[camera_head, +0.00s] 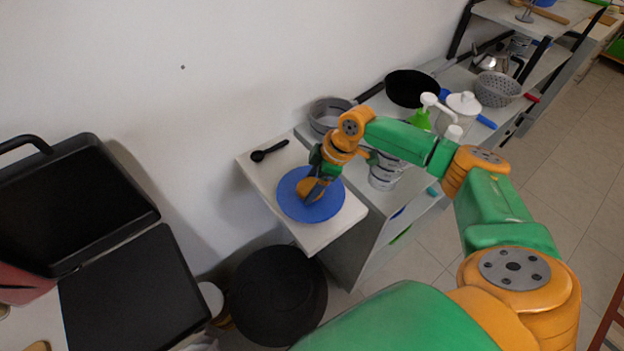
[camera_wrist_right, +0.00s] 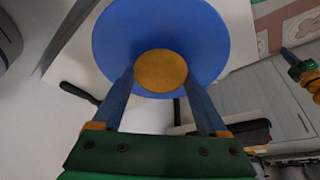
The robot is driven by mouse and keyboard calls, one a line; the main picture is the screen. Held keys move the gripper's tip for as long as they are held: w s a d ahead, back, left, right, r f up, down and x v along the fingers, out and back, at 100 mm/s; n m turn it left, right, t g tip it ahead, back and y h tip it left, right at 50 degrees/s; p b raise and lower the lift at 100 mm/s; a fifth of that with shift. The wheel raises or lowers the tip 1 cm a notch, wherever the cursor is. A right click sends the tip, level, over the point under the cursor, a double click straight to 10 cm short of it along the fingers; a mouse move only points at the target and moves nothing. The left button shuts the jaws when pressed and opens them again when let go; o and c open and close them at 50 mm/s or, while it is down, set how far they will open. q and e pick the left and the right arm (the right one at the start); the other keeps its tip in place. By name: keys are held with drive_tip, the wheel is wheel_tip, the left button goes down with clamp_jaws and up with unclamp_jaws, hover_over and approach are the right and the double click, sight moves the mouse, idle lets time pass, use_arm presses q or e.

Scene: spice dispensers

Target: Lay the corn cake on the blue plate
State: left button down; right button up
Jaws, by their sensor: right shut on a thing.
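The corn cake (camera_head: 311,188) is a small round orange-brown disc. My right gripper (camera_head: 317,187) is shut on it, over the middle of the blue plate (camera_head: 296,209). In the right wrist view the cake (camera_wrist_right: 161,70) sits between the two fingertips (camera_wrist_right: 158,75), with the round blue plate (camera_wrist_right: 115,45) behind it. I cannot tell whether the cake touches the plate. A green and orange part at the right edge of the wrist view looks like my left gripper (camera_wrist_right: 290,58); its jaws are not clear. The head view does not show it.
The plate lies on a small white table (camera_head: 255,172) with a black spoon (camera_head: 269,151) behind it. Metal cans (camera_head: 384,176), a grey pot (camera_head: 328,114) and a black pan (camera_head: 411,88) stand on the counter to the right. A black open grill (camera_head: 135,290) is at the left.

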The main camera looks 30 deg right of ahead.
drive_tip(key=shift+f, duration=0.15)
drive_tip(key=o, duration=1.3)
drive_tip(key=b+v, duration=0.1)
drive_tip(key=v, duration=1.1)
drive_tip(key=shift+b, duration=0.35)
drive_tip(key=shift+d, duration=0.1)
